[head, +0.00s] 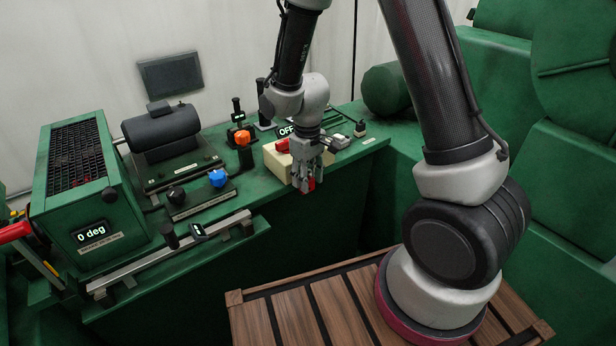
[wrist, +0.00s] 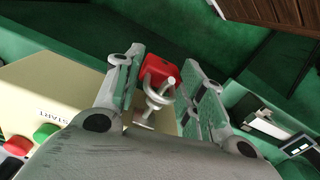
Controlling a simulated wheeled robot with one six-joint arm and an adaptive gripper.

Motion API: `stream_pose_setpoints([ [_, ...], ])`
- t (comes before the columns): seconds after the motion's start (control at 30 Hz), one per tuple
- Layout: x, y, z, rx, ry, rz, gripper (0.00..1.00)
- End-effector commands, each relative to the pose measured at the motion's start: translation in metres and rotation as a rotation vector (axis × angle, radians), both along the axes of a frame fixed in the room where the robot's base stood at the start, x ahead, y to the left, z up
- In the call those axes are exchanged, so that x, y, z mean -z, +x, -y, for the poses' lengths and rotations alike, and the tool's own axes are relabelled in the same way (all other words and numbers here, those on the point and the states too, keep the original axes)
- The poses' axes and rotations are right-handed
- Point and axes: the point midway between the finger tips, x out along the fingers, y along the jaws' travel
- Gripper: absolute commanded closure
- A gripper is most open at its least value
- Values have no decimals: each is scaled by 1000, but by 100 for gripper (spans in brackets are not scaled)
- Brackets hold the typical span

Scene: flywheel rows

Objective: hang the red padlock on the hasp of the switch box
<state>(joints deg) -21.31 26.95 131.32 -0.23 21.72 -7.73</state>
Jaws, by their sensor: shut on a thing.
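The red padlock (head: 311,186) shows between the fingertips of my gripper (head: 306,184), in front of the cream switch box (head: 275,163). In the wrist view the padlock's red body (wrist: 157,70) lies between the two finger pads of my gripper (wrist: 160,85), which is shut on it. Bright metal, a short rod and a curved ring (wrist: 155,99), shows right by the red body. I cannot tell which of it is shackle and which is hasp, or whether they are linked. The switch box (wrist: 60,95) is at the left in the wrist view.
The box carries a green START button (wrist: 46,131) and a red button (wrist: 19,145). An OFF display (head: 286,131) stands behind it. Left on the green bench are an orange knob (head: 242,137), a blue knob (head: 218,178) and a black motor (head: 162,130). Open space lies before the bench edge.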

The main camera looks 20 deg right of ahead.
Motion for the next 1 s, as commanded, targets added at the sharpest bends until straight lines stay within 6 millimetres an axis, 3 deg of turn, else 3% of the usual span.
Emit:
stream_pose_setpoints([
  [0.3, 0, 0, 0, 0, 0, 0, 88],
  [0.33, 0, 0, 0, 0, 0, 0, 55],
  [0.43, 0, 0, 0, 0, 0, 0, 37],
  [0.8, -3, 0, 0, 0, 0, 1, 35],
  [1.0, -33, 1, 0, 0, 2, 5, 35],
])
